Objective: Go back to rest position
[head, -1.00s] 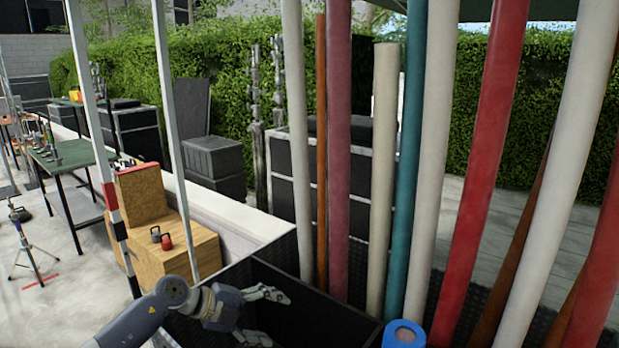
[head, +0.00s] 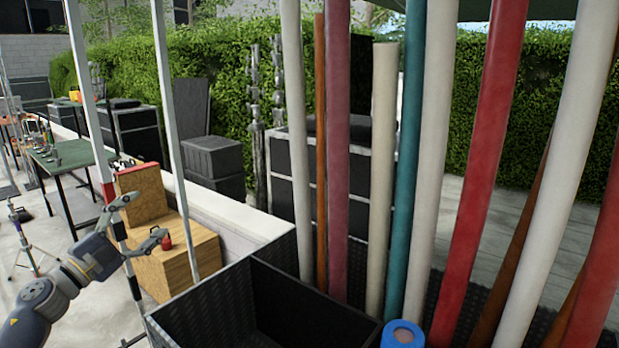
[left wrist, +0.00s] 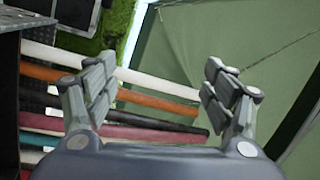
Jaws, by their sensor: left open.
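My left gripper (head: 140,222) is at the left of the head view, in front of the wooden boxes. Its fingers are spread and nothing is between them. In the left wrist view the same gripper (left wrist: 158,95) is open and empty, with coloured poles and a green canopy (left wrist: 190,40) beyond it. My right gripper does not show in either view.
A black open bin (head: 215,300) stands at the lower middle. Tall coloured poles, among them a red pole (head: 487,150), fill the right side. A wooden box (head: 190,250) bears a red kettlebell (head: 166,243). A green table (head: 70,155) stands at the far left.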

